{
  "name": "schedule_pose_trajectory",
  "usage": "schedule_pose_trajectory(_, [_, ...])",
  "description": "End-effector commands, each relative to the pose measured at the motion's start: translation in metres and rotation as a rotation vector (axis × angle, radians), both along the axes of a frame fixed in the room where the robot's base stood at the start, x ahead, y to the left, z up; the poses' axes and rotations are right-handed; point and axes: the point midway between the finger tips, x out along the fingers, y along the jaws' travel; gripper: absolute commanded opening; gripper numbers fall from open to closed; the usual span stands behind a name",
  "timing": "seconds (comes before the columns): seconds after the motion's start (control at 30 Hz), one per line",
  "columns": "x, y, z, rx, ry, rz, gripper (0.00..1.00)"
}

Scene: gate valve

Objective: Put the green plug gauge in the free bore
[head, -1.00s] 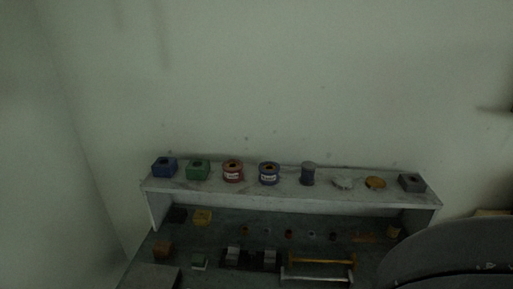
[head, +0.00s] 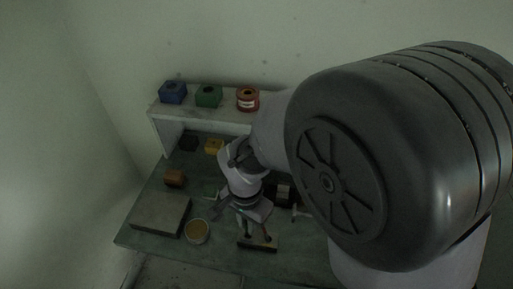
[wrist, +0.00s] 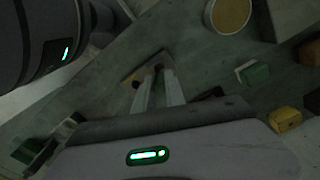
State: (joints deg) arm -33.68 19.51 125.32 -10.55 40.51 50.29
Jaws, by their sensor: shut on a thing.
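A reddish-brown plug (head: 268,236) stands at the block's right. In the wrist view, my fingers (wrist: 158,88) reach down to the block (wrist: 143,70), with a dark spot beside them.
A round yellow-topped dish (head: 197,231) and a flat grey slab (head: 160,214) lie left of the block. A shelf (head: 165,133) at the back holds blue, green and red pieces. My arm hides the right side.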

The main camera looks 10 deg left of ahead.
Motion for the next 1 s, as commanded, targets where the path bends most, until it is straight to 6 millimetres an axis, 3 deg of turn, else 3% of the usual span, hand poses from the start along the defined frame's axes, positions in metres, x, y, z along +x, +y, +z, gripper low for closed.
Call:
schedule_pose_trajectory(0.03, [-0.003,-0.001,-0.019,-0.004,0.008,0.0,0.0])
schedule_pose_trajectory(0.13, [-0.003,0.0,-0.036,-0.003,0.006,0.001,0.0])
schedule_pose_trajectory(0.47, [-0.003,0.0,-0.038,-0.002,0.004,0.001,0.0])
schedule_pose_trajectory(0.5, [-0.003,0.0,-0.037,-0.002,0.004,0.001,0.21])
schedule_pose_trajectory(0.6, [-0.004,0.0,-0.037,-0.002,0.004,0.001,0.37])
schedule_pose_trajectory(0.87, [-0.004,0.0,-0.036,-0.002,0.004,0.001,0.37])
schedule_pose_trajectory(1.0, [-0.003,0.001,-0.017,0.0,0.001,0.0,0.37])
